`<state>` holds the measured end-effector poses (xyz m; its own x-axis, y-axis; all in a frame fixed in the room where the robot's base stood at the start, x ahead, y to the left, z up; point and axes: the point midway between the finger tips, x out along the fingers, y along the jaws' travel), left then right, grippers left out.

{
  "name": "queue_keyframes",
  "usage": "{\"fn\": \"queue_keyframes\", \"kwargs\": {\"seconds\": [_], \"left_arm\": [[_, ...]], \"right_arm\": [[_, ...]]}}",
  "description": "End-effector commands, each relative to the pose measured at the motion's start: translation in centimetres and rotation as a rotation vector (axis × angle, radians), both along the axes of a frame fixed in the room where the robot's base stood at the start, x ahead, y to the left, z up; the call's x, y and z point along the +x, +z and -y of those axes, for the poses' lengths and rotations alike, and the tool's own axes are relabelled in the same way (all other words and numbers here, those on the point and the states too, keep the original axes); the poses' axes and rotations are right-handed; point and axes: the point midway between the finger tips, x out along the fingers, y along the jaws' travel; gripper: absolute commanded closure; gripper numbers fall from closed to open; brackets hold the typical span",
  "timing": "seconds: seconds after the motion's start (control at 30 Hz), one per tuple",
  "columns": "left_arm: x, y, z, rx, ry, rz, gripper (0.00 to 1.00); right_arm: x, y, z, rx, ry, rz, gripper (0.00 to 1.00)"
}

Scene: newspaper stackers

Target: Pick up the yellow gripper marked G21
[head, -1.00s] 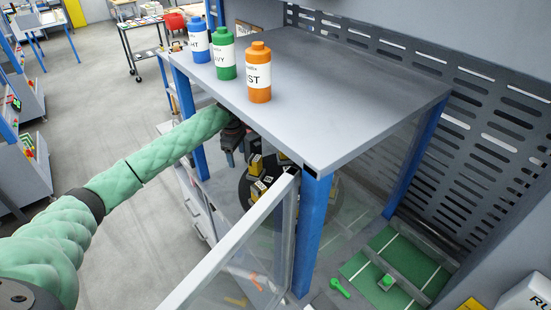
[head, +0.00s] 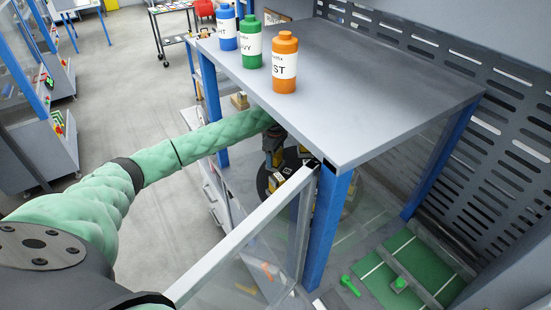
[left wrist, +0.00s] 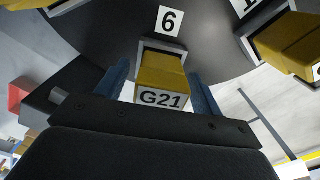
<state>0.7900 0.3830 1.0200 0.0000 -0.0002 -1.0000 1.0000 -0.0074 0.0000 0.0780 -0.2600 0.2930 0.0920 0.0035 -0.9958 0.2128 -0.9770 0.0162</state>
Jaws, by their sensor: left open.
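The yellow gripper marked G21 (left wrist: 162,82) sits in a holder on the dark round carousel, below the label 6, in the left wrist view. My left gripper (left wrist: 163,85) is open, with one blue finger on each side of the G21 block. I cannot tell whether the fingers touch it. In the head view my left gripper (head: 273,155) is under the grey tabletop at the carousel (head: 268,182), partly hidden by the tabletop. My right gripper does not show.
Other yellow blocks (left wrist: 284,45) sit around the carousel. The grey tabletop (head: 370,80) with blue, green and orange bottles (head: 285,65) is above my left arm. A blue post (head: 327,225) and a clear framed door (head: 245,245) stand in front.

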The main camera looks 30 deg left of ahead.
Motion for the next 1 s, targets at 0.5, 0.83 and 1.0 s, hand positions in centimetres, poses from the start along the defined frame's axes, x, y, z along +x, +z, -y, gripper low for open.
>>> {"fn": "queue_keyframes", "kwargs": {"seconds": [0.5, 0.83, 1.0], "left_arm": [[0.01, -0.91, 0.04, 0.0, -0.001, 0.001, 0.62], [0.02, -0.89, 0.04, 0.0, -0.001, 0.001, 0.85], [0.06, 0.05, 0.06, -0.001, -0.001, 0.002, 0.85]], "right_arm": [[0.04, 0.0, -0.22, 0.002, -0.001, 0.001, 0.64], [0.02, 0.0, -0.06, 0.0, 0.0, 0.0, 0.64], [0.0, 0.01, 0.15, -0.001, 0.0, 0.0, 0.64]]}}
